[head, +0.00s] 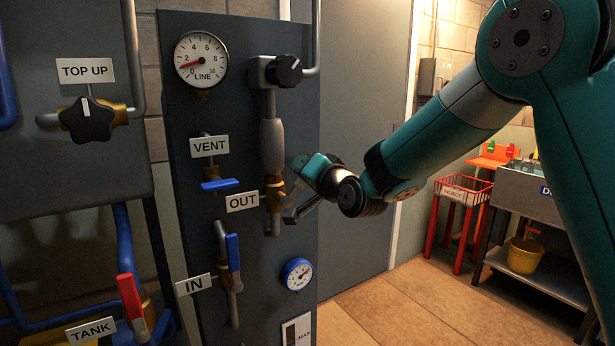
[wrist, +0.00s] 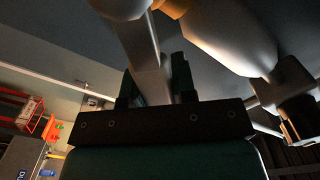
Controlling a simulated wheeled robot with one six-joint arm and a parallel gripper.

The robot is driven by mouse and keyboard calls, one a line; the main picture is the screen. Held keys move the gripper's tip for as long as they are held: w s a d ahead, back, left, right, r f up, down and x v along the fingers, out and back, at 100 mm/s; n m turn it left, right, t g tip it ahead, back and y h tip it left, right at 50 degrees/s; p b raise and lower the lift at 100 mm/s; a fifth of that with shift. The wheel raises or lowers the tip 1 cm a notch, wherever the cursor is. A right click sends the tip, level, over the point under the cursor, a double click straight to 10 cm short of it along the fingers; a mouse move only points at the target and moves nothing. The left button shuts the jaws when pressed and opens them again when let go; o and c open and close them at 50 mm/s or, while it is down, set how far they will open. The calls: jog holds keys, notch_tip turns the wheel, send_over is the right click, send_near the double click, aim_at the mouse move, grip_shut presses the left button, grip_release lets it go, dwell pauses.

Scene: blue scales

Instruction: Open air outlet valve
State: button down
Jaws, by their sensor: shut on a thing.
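The air outlet valve (head: 274,195) is a brass body on the vertical pipe of the dark panel, beside a white OUT sign (head: 242,202). My gripper (head: 300,190) reaches it from the right and covers part of it. In the wrist view a pale grey bar, which looks like the valve's lever (wrist: 143,45), runs down between the dark fingers of my gripper (wrist: 155,85). The gripper is shut on this lever. The lever's end is hidden by the gripper body, and its exact angle is hard to tell in the head view.
Above are a LINE gauge (head: 201,58) and a black knob (head: 284,71). A blue VENT handle (head: 220,185) and a blue IN handle (head: 233,252) sit close by on the left. A small blue gauge (head: 297,274) is below. The floor at right is clear before a red REJECT basket (head: 463,192).

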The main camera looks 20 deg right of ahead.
dwell(0.5)
jog(key=c, duration=0.9)
grip_release()
jog(key=shift+a+r, duration=0.1)
jog(key=shift+r, duration=0.05)
jog(key=shift+a+r, duration=0.15)
